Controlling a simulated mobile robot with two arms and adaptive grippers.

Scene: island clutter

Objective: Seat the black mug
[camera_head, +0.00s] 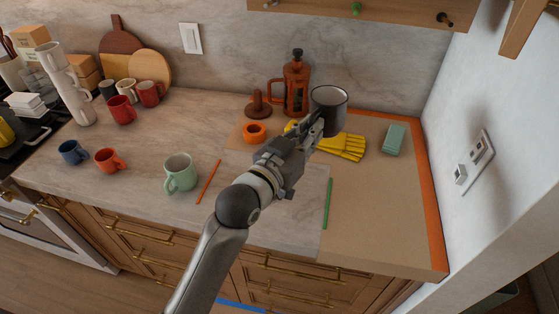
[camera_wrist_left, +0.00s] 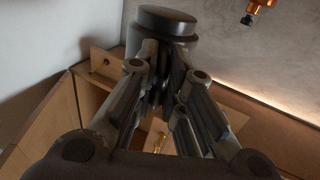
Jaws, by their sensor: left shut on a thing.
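The black mug (camera_head: 330,118) is held up above the back of the counter, in front of the wall, its opening and pale rim facing up in the head view. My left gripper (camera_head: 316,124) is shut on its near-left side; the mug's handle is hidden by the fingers. In the left wrist view the dark mug (camera_wrist_left: 166,28) shows beyond the fingertips of my left gripper (camera_wrist_left: 160,80). A black peg (camera_head: 445,19), a green peg (camera_head: 356,8) and another peg (camera_head: 270,3) stick out from the wooden rail (camera_head: 400,12) on the wall. My right gripper is out of view.
Below the mug lie yellow gloves (camera_head: 342,146). A brown French press (camera_head: 296,88) stands just left of it. A green sponge-like block (camera_head: 395,138) lies to the right. A mint mug (camera_head: 180,174), orange mug (camera_head: 108,160) and blue mug (camera_head: 72,152) stand left. The front-right counter is mostly clear.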

